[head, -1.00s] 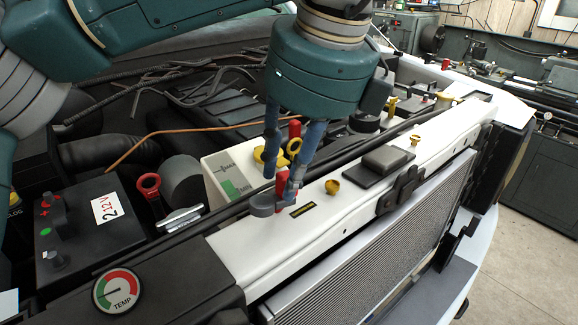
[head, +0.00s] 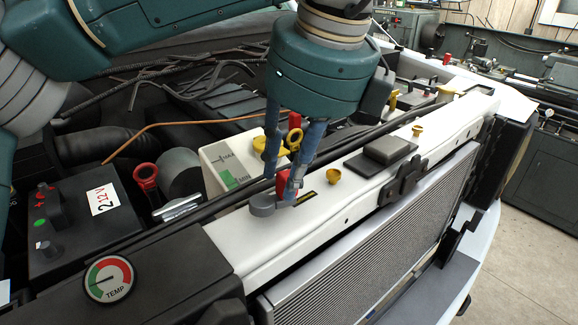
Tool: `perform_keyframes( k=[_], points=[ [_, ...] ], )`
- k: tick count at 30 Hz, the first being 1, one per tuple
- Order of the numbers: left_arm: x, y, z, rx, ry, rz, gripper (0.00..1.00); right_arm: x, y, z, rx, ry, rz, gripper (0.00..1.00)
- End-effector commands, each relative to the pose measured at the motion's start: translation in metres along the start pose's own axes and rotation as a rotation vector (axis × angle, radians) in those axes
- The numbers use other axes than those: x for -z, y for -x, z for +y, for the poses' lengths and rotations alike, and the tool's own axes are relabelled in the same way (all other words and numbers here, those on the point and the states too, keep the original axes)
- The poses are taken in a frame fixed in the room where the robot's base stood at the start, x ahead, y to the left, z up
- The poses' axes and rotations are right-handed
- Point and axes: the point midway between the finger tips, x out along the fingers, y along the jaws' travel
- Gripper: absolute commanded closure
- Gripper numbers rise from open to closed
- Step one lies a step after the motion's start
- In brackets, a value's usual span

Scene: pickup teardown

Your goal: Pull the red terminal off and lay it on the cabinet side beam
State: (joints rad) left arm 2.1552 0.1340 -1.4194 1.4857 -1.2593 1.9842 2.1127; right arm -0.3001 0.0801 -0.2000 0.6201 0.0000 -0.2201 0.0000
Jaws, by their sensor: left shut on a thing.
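My left gripper (head: 277,203) reaches down from the top centre, its fingertips low over the white beam (head: 365,193). It is shut on a red terminal (head: 283,183), of which a red part shows between the fingers. The fingers hide the rest, and I cannot tell whether it touches the beam. The dark battery (head: 97,254) marked 2 12V is at the left, with a small red knob and a green light on top. My right gripper is not in view.
A white reservoir (head: 222,176) with a yellow cap is just behind the gripper. A red ring handle (head: 146,175) stands by the battery. The radiator (head: 385,240) is in front.

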Motion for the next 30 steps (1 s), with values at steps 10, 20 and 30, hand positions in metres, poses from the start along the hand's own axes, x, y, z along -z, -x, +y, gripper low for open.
perform_keyframes(
  k=[10, 20, 30],
  points=[
    [0.002, -0.006, 0.0, 0.0, 0.0, -0.001, 1.0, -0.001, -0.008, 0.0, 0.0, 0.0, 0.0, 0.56],
    [0.003, -0.006, 0.0, 0.0, 0.0, 0.0, 0.51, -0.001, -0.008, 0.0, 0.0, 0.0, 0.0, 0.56],
    [0.003, 0.01, -0.001, 0.002, 0.0, -0.002, 0.51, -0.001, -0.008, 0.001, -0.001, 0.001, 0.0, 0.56]
  ],
)
